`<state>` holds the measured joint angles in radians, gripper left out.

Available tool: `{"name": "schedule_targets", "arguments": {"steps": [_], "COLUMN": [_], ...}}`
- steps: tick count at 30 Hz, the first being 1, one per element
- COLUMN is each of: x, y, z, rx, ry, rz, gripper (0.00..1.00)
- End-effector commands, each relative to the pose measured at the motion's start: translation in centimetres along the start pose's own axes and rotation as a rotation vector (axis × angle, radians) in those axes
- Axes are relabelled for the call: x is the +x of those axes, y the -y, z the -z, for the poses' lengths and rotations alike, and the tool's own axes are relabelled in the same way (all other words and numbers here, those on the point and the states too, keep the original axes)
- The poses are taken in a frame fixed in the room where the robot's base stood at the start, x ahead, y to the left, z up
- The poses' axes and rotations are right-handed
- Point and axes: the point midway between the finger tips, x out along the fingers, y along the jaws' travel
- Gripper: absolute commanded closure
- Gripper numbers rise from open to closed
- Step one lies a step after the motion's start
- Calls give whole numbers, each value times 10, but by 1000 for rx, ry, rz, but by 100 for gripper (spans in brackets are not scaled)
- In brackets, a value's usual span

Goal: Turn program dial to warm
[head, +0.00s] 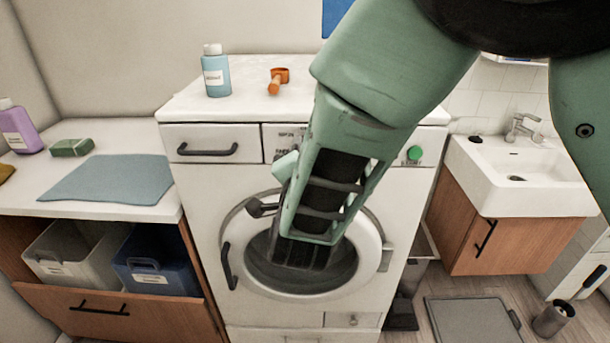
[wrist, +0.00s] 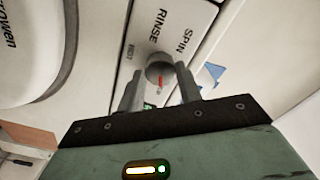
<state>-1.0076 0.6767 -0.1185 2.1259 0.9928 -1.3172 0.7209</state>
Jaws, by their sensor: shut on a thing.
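The program dial (wrist: 158,66) is a round grey knob with a red pointer mark, on the white front panel of the washing machine (head: 205,200). In the wrist view the printed words RINSE and SPIN stand beside it, with a small label too blurred to read. The word WARM cannot be made out. My gripper (wrist: 161,78) has its two grey fingers on either side of the dial and is shut on it. In the head view my green arm covers the dial and the fingertips; only part of the panel lettering shows.
The round washer door (head: 230,225) is below the panel. A green button (head: 415,153) is to the right. A blue bottle (head: 215,72) and an orange scoop (head: 278,80) stand on top. A sink (head: 520,175) is at right, a counter (head: 150,213) at left.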

Motion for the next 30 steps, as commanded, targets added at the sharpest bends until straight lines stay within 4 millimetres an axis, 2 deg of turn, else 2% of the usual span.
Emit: {"name": "schedule_targets", "arguments": {"steps": [1, 18, 30], "x": [0, 0, 0], "y": [-9, -8, -4], "z": [-5, -5, -3], "rx": [49, 583, 849], "ry": [-2, -1, 1], "rz": [0, 2, 0], "gripper": [88, 88, 88]}}
